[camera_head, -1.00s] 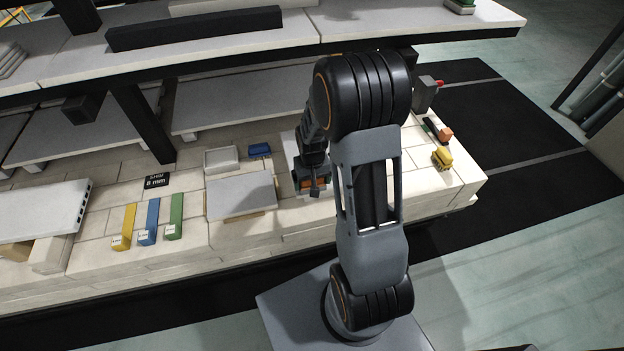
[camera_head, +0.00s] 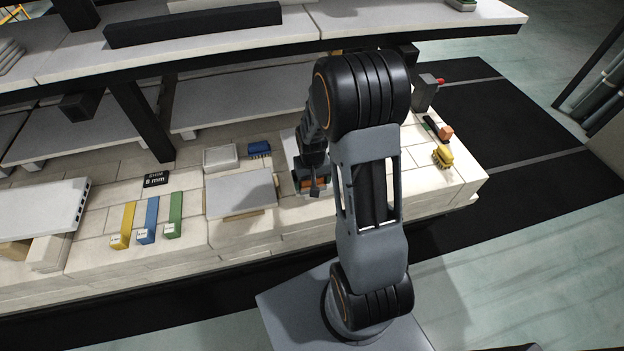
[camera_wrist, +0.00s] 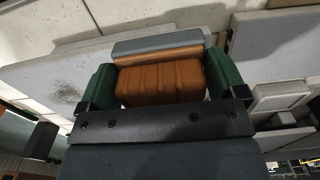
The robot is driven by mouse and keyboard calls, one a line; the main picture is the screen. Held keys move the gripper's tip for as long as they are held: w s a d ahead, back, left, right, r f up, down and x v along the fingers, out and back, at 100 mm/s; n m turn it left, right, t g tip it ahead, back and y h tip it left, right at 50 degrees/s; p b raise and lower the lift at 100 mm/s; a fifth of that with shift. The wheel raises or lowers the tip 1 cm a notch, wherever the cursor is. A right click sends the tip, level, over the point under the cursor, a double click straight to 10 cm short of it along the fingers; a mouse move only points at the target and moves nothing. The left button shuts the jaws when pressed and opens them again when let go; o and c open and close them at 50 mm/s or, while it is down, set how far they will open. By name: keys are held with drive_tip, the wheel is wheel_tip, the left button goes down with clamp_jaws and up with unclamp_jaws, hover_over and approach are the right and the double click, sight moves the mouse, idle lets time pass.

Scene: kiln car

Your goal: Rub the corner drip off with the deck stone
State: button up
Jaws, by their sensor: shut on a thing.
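My gripper (camera_wrist: 160,82) is shut on the deck stone, a block with a ribbed orange-brown body (camera_wrist: 158,84) and a grey face (camera_wrist: 158,46). The dark green fingers clasp it from both sides. In the head view, my gripper (camera_head: 314,183) is low over the deck, with a bit of orange showing; my arm hides part of it. In the wrist view, a pale slab (camera_wrist: 115,55) extends to the left of the stone, with a dark speckled smudge (camera_wrist: 62,92) on it. I cannot tell whether this is the drip, or whether the stone touches the slab.
A grey slab (camera_head: 240,194), white tray (camera_head: 220,158) and blue brush (camera_head: 259,149) lie left of my gripper. A yellow brush (camera_head: 442,156) lies right. A shelf (camera_head: 215,40) and post (camera_head: 140,120) overhang.

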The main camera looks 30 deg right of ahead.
drive_tip(key=shift+w+d, duration=0.25)
drive_tip(key=shift+w, duration=0.85)
drive_tip(key=shift+w+d, duration=0.2)
drive_tip(key=shift+w, duration=0.9)
drive_tip(key=shift+w, duration=0.1)
drive_tip(key=shift+w+d, duration=0.25)
drive_tip(key=shift+w, duration=0.8)
drive_tip(key=shift+w+d, duration=0.2)
drive_tip(key=shift+w, duration=0.85)
drive_tip(key=shift+s+a, duration=0.25)
drive_tip(key=shift+s, duration=0.9)
drive_tip(key=shift+s+a, duration=0.25)
drive_tip(key=shift+s, duration=0.85)
drive_tip(key=shift+s, duration=0.1)
drive_tip(key=shift+s+a, duration=0.2)
drive_tip(key=shift+s, duration=0.85)
drive_tip(key=shift+s+a, duration=0.2)
drive_tip(key=shift+s, duration=0.8)
